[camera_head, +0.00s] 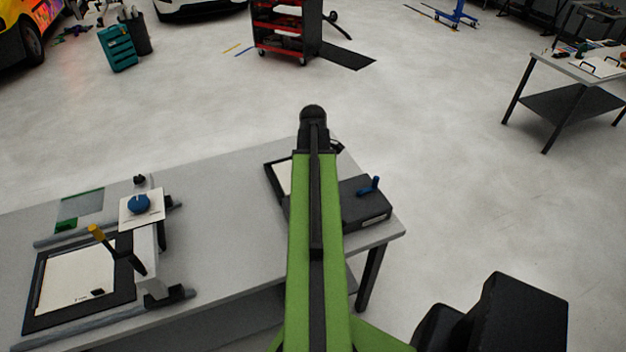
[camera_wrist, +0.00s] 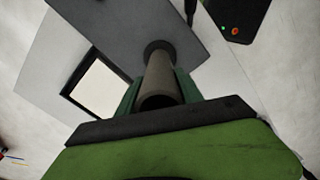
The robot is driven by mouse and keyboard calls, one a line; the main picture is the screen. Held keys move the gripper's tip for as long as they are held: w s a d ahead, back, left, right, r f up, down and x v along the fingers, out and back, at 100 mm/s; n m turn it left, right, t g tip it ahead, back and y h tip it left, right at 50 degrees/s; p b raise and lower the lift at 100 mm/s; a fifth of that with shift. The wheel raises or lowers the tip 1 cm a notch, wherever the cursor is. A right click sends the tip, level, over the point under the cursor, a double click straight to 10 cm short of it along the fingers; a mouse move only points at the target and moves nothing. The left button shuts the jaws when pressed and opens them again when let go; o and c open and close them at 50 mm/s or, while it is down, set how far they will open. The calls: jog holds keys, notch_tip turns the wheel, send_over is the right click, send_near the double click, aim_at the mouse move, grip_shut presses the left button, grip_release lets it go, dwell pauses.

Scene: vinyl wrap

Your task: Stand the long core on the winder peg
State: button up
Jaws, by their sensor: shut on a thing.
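A grey-brown tube, which looks like the long core (camera_wrist: 159,76), is between the two green fingers of my gripper (camera_wrist: 158,88) in the wrist view. My gripper is shut on it. Its near end is open towards the camera. A dark round collar (camera_wrist: 158,47) shows at its far end; I cannot tell whether the tube touches it or stands on a peg there. In the head view my arm hides the gripper and core. A black box with a blue handle (camera_head: 368,187), perhaps the winder, sits at the table's right end. No peg is clearly visible.
The grey table (camera_head: 235,235) holds a black-framed white panel (camera_wrist: 96,92) close by. At its left are a larger framed panel (camera_head: 78,283), grey rods and a stand with a blue knob (camera_head: 139,204). A black box (camera_wrist: 222,18) with small lights is at the wrist view's top.

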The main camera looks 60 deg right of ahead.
jog(key=o, duration=1.5)
notch_tip(320, 180, up, 12)
jog(key=p, duration=1.2)
